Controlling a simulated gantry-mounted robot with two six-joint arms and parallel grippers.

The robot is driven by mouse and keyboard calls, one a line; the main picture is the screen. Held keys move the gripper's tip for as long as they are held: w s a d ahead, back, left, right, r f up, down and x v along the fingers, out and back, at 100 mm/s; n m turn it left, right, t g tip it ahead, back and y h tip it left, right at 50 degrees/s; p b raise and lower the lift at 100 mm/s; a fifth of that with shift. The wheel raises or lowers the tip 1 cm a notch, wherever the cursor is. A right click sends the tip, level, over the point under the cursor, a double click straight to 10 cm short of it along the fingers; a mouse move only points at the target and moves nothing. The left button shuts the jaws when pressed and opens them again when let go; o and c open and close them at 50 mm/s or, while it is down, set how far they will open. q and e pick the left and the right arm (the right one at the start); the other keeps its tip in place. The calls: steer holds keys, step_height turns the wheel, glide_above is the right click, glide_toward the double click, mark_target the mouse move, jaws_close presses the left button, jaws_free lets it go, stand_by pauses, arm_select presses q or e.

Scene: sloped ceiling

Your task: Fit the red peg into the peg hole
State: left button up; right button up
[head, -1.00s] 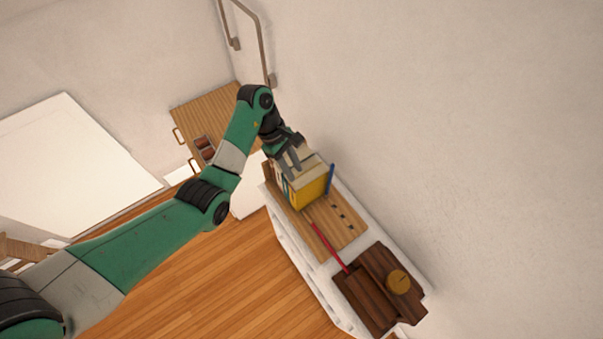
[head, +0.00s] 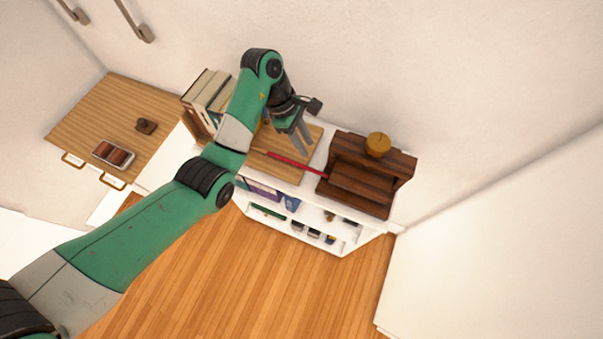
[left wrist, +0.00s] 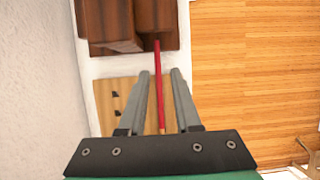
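The red peg (head: 290,162) lies on the light wooden board (head: 291,175), with its right end at the dark wooden block. It also shows in the left wrist view (left wrist: 158,75), lengthwise in the gap between the fingers. The board (left wrist: 104,86) has small dark square holes (left wrist: 115,95) to the left of the peg there. In the head view I cannot make the holes out behind my arm. My left gripper (head: 304,146) is open and empty, pointing down over the peg. In the left wrist view its fingers (left wrist: 158,72) stand apart on both sides of the peg.
The dark wooden block (head: 360,185) with a round golden-brown knob (head: 378,144) stands right of the board on the white shelf (head: 350,236). Books (head: 205,95) stand at the left. A wall runs close behind. A wooden cabinet top (head: 85,112) holds small items.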

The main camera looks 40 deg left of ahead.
mark_target(323, 174)
arm_select(q)
steer(key=b+x, duration=0.2)
steer(key=x, duration=0.1)
steer(key=b+x, duration=0.1)
steer(key=x, duration=0.1)
steer(key=shift+w+a+b, duration=0.2)
steer(key=shift+w+b, duration=0.15)
steer(key=shift+b, duration=0.05)
steer(key=x, duration=0.3)
steer(key=shift+d+f+b, duration=0.25)
steer(key=shift+d+b, duration=0.05)
steer(key=shift+b, duration=0.05)
steer(key=b+x, duration=0.1)
steer(key=x, duration=0.3)
steer(key=shift+d+f, duration=0.1)
steer(key=shift+f, duration=0.25)
steer(key=shift+w+d+f, duration=0.1)
steer(key=shift+f, duration=0.15)
arm_select(e)
step_height(323, 174, down, 8)
steer(key=shift+w+a+r, duration=0.15)
steer(key=shift+w+r, duration=0.1)
steer(key=shift+w, duration=0.05)
arm_select(q)
steer(key=shift+f, duration=0.2)
arm_select(e)
steer(key=shift+r, duration=0.1)
